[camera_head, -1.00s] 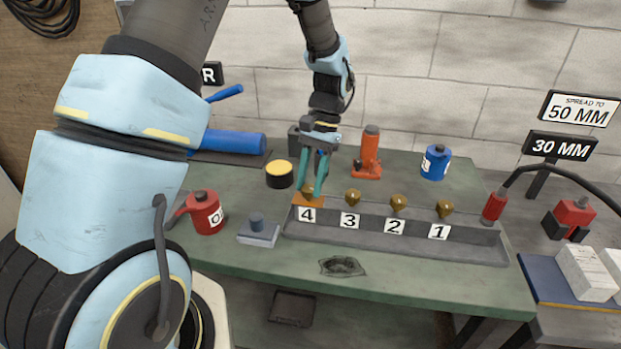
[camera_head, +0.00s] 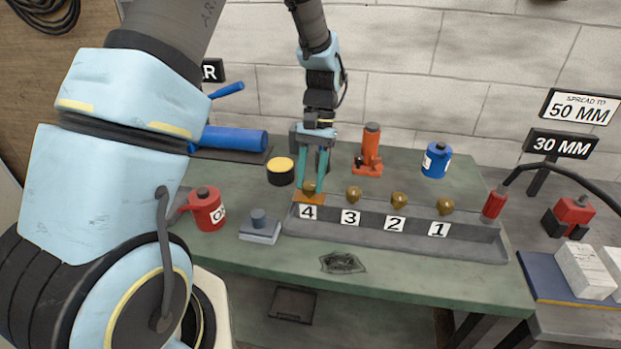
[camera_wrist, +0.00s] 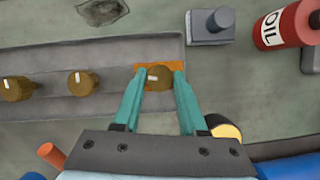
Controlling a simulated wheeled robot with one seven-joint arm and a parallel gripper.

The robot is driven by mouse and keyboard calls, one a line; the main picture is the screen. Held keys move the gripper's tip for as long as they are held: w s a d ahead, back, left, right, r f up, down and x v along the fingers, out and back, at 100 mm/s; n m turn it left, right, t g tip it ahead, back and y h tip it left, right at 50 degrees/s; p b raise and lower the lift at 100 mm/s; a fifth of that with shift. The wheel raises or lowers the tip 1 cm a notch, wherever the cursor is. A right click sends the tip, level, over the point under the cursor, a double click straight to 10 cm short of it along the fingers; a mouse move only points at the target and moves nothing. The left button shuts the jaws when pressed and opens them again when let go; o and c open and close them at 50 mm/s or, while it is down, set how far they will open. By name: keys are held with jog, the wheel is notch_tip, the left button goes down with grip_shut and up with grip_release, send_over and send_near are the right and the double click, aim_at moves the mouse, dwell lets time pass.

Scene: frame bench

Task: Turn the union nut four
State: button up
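Union nut four (camera_head: 309,187) is a brass-coloured knob on an orange patch behind the label 4, at the left end of the grey tray (camera_head: 400,239). My gripper (camera_head: 312,190) points down over it with a teal finger on each side. In the wrist view the fingertips (camera_wrist: 160,78) appear to touch both sides of nut four (camera_wrist: 158,79). Its white mark lies crosswise there, while the marks on the neighbouring nuts stand nearly upright. Nuts three (camera_head: 353,194), two (camera_head: 399,200) and one (camera_head: 445,206) stand free to the right.
A black can with a yellow top (camera_head: 281,171) stands close left of my gripper, an orange jack (camera_head: 369,150) behind right. A red oil can (camera_head: 206,209) and a grey block (camera_head: 260,229) are front left. A blue can (camera_head: 436,161) stands back right.

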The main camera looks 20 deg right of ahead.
jog(key=o, duration=0.5)
jog(key=b+v, duration=0.2)
jog(key=v, duration=0.8)
jog(key=shift+w+r, duration=0.1)
jog(key=shift+r, duration=0.3)
jog(key=s+a+f+n+t+h, duration=0.1)
jog(key=s+a+n, duration=0.1)
jog(key=a, duration=0.7)
jog(key=s+a+n+t+h, duration=0.1)
jog(key=a+n+t, duration=0.1)
jog(key=a, duration=0.7)
jog(key=s+a+f+n+t+h, duration=0.1)
jog(key=s+a+n+t, duration=0.1)
jog(key=a, duration=0.7)
jog(key=shift+s+f, duration=0.35)
jog(key=shift+s, duration=0.05)
